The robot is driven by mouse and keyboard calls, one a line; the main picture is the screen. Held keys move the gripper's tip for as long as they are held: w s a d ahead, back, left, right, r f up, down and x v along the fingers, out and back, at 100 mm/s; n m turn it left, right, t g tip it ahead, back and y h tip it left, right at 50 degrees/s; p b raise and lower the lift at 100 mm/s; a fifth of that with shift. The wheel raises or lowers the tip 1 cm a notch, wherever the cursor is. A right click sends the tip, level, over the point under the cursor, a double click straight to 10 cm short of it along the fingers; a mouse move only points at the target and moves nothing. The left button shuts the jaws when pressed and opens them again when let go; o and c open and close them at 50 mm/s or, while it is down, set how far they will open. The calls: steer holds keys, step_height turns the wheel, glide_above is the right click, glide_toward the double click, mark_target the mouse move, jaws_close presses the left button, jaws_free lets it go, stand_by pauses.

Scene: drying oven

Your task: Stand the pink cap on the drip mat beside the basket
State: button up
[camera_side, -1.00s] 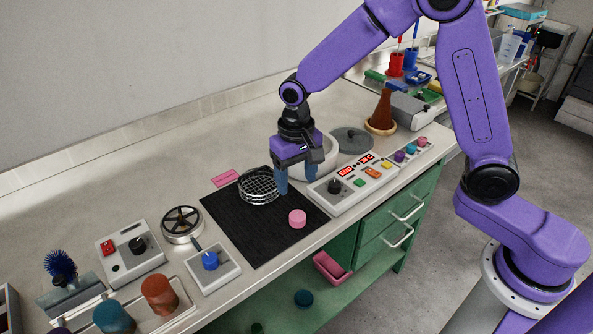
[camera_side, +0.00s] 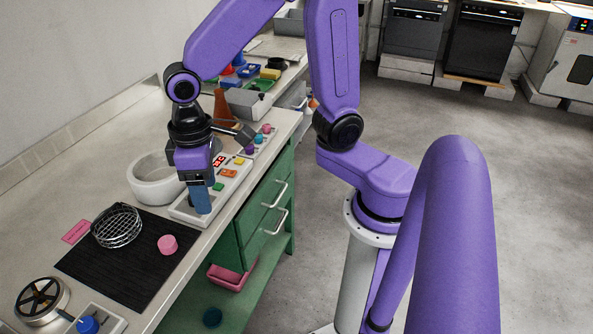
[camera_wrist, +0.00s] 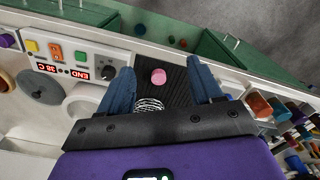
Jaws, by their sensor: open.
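The pink cap (camera_side: 167,245) rests on the black drip mat (camera_side: 110,277), right of the round wire basket (camera_side: 118,228) and apart from it. It looks upright with a flat end up. In the wrist view the cap (camera_wrist: 158,76) shows between the fingers' outlines, with the basket (camera_wrist: 149,105) just below it and the dark mat (camera_wrist: 178,88) around. My gripper (camera_side: 203,206) is open and empty, its blue fingers pointing down. In the side view it overlaps the control box, to the right of the cap. The fingers (camera_wrist: 161,75) are spread in the wrist view.
A white bowl (camera_side: 154,184) stands behind the mat, and the control box (camera_side: 186,207) lies to its right. A pink label (camera_side: 76,231) is left of the basket. A box with a blue knob (camera_side: 88,325) is nearest. The mat's front part is clear.

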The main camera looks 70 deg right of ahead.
steer(key=s+d+n, duration=0.3)
steer(key=s+d, duration=0.1)
steer(key=s, duration=0.3)
steer(key=s+d+r+n, duration=0.1)
steer(key=s+d+n, duration=0.3)
steer(key=s, duration=0.4)
steer(key=shift+r, duration=0.25)
steer(key=shift+w, duration=0.1)
stand_by(0.3)
